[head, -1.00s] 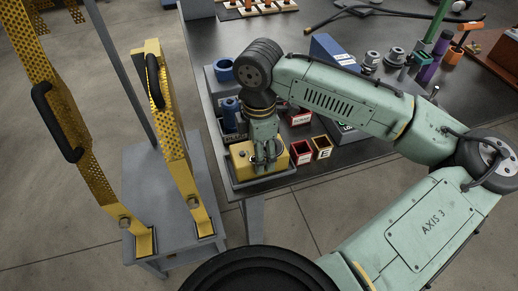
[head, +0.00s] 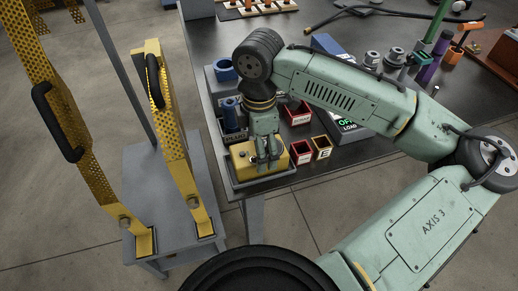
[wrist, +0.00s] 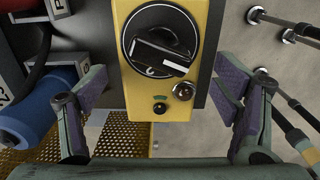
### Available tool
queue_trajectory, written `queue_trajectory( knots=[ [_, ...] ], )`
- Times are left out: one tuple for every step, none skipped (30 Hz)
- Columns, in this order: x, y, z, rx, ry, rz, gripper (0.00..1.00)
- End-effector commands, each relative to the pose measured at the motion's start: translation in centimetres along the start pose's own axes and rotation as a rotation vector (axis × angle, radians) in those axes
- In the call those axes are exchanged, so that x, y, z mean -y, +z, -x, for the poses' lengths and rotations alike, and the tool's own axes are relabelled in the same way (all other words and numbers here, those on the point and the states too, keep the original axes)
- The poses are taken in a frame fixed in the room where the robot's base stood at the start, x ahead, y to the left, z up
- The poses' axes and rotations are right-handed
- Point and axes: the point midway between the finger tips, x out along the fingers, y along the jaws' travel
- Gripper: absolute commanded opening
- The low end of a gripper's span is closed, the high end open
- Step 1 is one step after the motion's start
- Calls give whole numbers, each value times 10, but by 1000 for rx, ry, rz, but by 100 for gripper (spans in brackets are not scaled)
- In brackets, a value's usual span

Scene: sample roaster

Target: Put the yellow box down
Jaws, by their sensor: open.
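The yellow box (head: 245,160) sits level in a grey tray (head: 262,180) at the near left corner of the dark table. In the wrist view the yellow box (wrist: 160,70) shows a black rotary knob, a small green button and a silver fitting. My gripper (head: 268,158) is over the box in the head view, pointing down. In the wrist view my gripper (wrist: 160,108) is open, with a purple-padded finger on each side of the box and a visible gap on both sides. The box's underside is hidden.
Red (head: 300,152) and yellow (head: 322,147) open bins stand right of the box. A blue cylinder (head: 231,108) is in a bin behind it. A grey cart (head: 165,180) with yellow perforated uprights (head: 172,140) stands close on the left.

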Motion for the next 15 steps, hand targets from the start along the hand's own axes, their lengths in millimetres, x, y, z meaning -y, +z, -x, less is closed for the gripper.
queue_trajectory(
  knots=[
    [0,0,10,-2,3,1,82],
    [-1,0,17,-1,4,0,82],
    [-1,0,26,-1,3,1,82],
    [-1,0,33,-2,3,2,82],
    [-1,0,40,-1,4,2,82],
    [-1,-1,49,-2,3,2,82],
    [-1,0,55,-1,3,3,82],
    [-1,0,61,-1,3,3,82],
    [-1,0,69,-1,2,2,82],
    [-1,0,74,-1,3,2,82],
    [0,0,79,-1,2,2,82],
    [0,0,85,-1,2,3,82],
    [0,0,89,-1,1,2,82],
    [0,0,92,0,1,1,82],
    [0,0,96,0,1,1,82]
  ],
)
